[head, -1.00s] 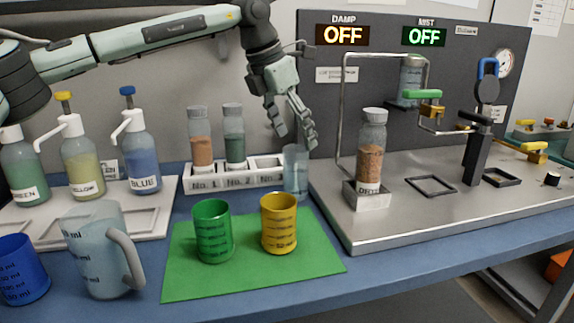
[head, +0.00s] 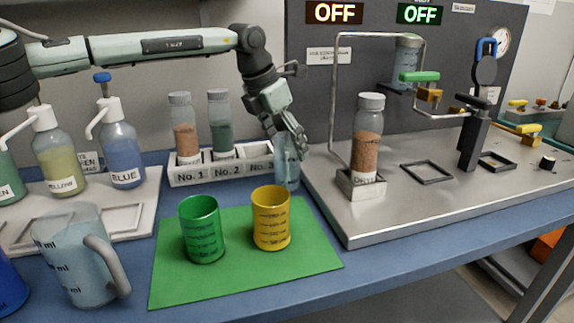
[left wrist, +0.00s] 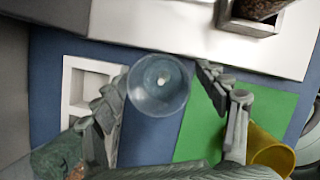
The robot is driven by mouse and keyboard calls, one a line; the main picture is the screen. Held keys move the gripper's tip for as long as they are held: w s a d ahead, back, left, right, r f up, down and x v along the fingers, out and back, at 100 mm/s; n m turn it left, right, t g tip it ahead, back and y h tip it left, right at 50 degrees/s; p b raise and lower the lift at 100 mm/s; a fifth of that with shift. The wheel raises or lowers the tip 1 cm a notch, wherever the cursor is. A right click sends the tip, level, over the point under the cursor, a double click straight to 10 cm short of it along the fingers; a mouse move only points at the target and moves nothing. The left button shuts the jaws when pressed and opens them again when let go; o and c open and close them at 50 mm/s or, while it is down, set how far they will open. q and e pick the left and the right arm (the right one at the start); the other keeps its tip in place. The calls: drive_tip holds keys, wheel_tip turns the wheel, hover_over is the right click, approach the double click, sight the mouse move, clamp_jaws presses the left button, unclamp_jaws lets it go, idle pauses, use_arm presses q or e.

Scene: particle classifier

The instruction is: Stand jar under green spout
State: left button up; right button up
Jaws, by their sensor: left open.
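A clear, empty-looking jar (head: 288,172) stands upright on the blue bench, between the white rack and the metal plate. My left gripper (head: 290,138) is at its upper part, pointing down. In the left wrist view the jar (left wrist: 158,84) shows from above between the two spread fingers of my left gripper (left wrist: 163,90), with a gap to the right finger. The green spout valve (head: 419,77) is on the pipe at the back right, above a square black frame (head: 427,172) on the plate. My right gripper is out of view.
A filled brown jar (head: 367,140) sits in a metal holder beside the bent pipe (head: 333,100). The white rack (head: 222,174) holds two filled jars. Green (head: 201,230) and yellow (head: 271,218) cups stand on the green mat. The square frame is empty.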

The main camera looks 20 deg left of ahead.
use_arm(q)
drive_tip(key=shift+c, duration=0.6)
clamp_jaws()
drive_tip(key=shift+r, duration=0.15)
